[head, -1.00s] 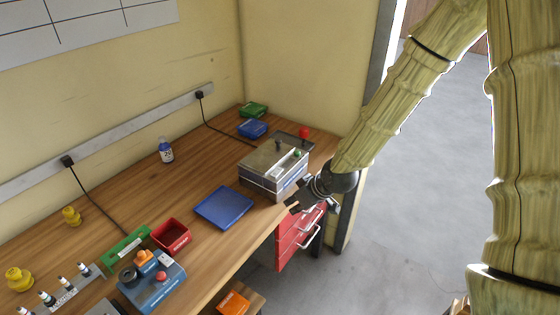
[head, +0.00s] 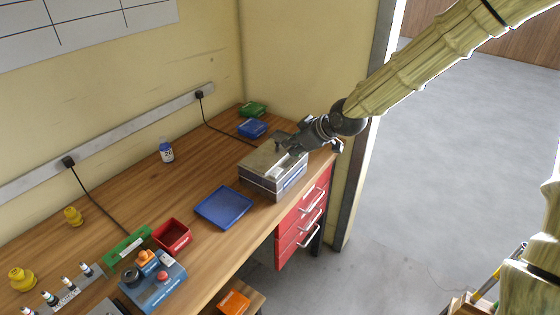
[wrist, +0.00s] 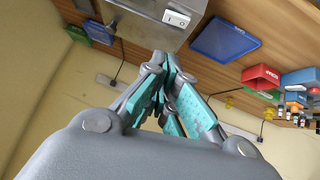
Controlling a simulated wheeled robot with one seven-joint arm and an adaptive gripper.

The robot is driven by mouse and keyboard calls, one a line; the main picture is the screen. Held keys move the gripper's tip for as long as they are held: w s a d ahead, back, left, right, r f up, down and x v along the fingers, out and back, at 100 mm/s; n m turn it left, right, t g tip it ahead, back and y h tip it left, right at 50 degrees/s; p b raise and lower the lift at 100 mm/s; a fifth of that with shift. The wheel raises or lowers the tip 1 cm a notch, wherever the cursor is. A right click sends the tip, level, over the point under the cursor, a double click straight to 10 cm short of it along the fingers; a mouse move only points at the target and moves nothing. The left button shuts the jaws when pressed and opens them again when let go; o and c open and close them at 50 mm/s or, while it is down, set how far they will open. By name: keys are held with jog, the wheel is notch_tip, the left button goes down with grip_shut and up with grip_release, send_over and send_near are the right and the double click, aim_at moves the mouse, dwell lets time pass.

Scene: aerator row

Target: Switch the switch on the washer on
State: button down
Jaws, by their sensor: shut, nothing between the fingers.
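The washer is a grey metal box (head: 262,178) on the bench near its right end; its metal face (wrist: 145,22) fills the top of the wrist view. A white rocker switch (wrist: 176,18) with I and O marks sits on that face. Which side of the rocker is pressed I cannot tell. My gripper (head: 287,152) is over the washer's top in the head view and hides part of it. In the wrist view my gripper (wrist: 163,60) is shut and empty, its teal-padded fingers together just below the washer's edge and left of the switch, seemingly apart from it.
A blue tray (head: 223,207) lies left of the washer, with a red bin (head: 171,236) and a blue control box (head: 165,285) farther left. Blue (head: 252,128) and green (head: 253,109) bins stand behind it. Red drawers (head: 301,225) are below the bench. Bare bench lies around the tray.

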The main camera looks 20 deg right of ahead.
jog(key=p, duration=0.3)
send_over(279, 171)
jog(key=shift+s+a+f, duration=0.1)
jog(key=shift+f, duration=1.3)
jog(key=shift+s+a+f, duration=0.1)
jog(key=shift+f, duration=1.25)
jog(key=shift+w+d+f+p, duration=0.15)
jog(key=shift+f+p, duration=0.2)
jog(key=shift+f, duration=0.65)
jog(key=shift+d+f+p, duration=0.1)
jog(key=shift+f+p, duration=0.2)
jog(key=shift+f, duration=0.65)
jog(key=shift+f, duration=0.15)
